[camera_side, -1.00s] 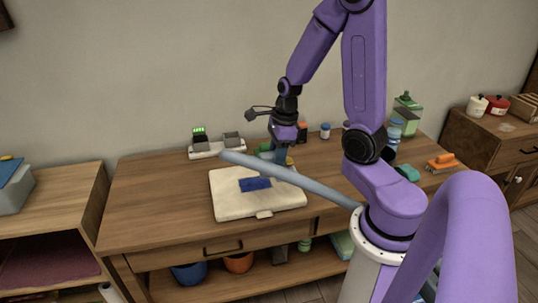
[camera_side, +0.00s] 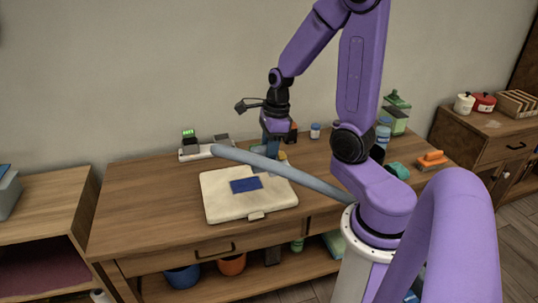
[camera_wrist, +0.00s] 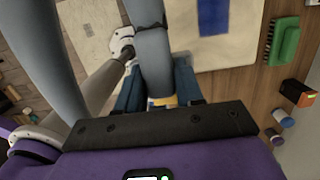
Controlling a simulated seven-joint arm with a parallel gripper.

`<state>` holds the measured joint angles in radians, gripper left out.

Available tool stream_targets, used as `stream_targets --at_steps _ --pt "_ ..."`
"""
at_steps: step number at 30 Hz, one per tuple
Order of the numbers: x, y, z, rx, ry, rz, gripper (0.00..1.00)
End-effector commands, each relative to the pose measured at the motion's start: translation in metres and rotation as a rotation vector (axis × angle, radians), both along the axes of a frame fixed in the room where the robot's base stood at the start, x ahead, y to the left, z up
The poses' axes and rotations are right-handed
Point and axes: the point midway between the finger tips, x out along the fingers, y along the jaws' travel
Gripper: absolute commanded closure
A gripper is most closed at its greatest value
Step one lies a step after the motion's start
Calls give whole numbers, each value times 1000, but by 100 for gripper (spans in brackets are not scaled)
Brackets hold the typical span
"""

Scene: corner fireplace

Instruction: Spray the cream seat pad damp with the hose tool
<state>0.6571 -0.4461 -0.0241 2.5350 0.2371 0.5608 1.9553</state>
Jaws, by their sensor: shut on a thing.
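The cream seat pad (camera_side: 222,205) lies flat on the wooden desk, with a blue patch (camera_side: 245,185) on its top. It also shows at the top of the wrist view (camera_wrist: 246,35). My gripper (camera_side: 271,150) is above the pad's back right part. It is shut on the hose tool, a grey-blue tube with a yellow band near my fingers in the wrist view (camera_wrist: 153,58). In the side view a long grey-blue tube (camera_side: 310,181) passes in front of my fingers and hides part of them. I cannot see spray or a damp mark on the pad.
A charger with green lights (camera_side: 189,137) stands at the desk's back left. The desk's left part is clear.

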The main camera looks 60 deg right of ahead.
Motion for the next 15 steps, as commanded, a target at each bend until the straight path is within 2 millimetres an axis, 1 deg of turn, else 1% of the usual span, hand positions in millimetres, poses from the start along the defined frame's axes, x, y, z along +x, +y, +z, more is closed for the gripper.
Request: stream_targets --at_steps 3,15 --pt "2 0 11 0 -6 1 88" --pt "1 0 45 -2 -5 0 88"
